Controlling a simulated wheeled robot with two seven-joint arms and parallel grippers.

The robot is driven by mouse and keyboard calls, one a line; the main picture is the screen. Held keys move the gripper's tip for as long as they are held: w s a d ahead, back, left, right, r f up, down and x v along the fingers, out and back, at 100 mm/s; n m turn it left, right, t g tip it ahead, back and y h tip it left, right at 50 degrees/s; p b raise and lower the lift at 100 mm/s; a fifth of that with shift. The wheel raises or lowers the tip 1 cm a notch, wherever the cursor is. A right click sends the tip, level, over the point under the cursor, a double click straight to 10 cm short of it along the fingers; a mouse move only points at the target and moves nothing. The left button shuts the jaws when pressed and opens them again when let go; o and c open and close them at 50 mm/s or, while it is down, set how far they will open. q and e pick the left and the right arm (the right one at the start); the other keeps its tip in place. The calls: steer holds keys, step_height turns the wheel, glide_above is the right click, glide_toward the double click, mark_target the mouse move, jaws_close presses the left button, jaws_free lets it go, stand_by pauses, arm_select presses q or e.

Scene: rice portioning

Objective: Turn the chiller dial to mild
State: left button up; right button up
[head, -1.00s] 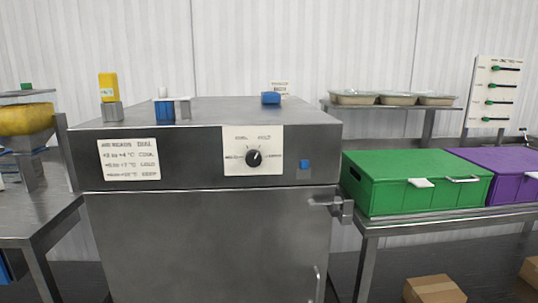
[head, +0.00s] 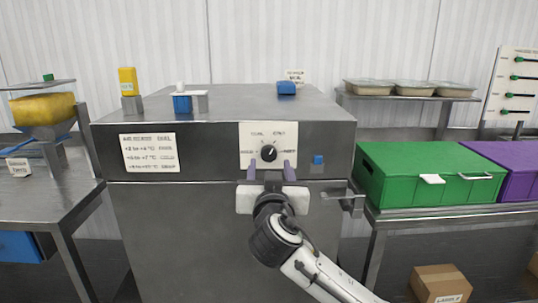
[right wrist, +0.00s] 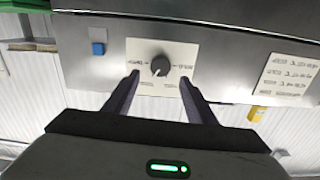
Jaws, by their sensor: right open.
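The chiller dial (head: 268,153) is a round dark knob with a light pointer mark on a white label plate on the chiller's (head: 215,137) front panel. Its pointer tilts up and right in the head view; the small words around it are too blurred to read surely. My right gripper (head: 271,167) is open just below and in front of the dial. In the right wrist view, the two fingers (right wrist: 158,80) stand apart on either side of the dial (right wrist: 161,65), their tips close to the plate. I cannot tell any contact. My left gripper is out of view.
A text card (head: 149,153) is left of the dial and a small blue square (head: 318,160) right of it. A door latch (head: 345,197) sticks out lower right. Green (head: 425,175) and purple (head: 510,165) crates stand on the right table. A yellow bottle (head: 128,80) stands on top.

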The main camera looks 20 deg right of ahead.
mark_target(269, 155)
steer(key=p+x, duration=0.1)
steer(key=x, duration=0.6)
steer(key=shift+c, duration=0.2)
steer(key=shift+f, duration=0.1)
steer(key=c, duration=1)
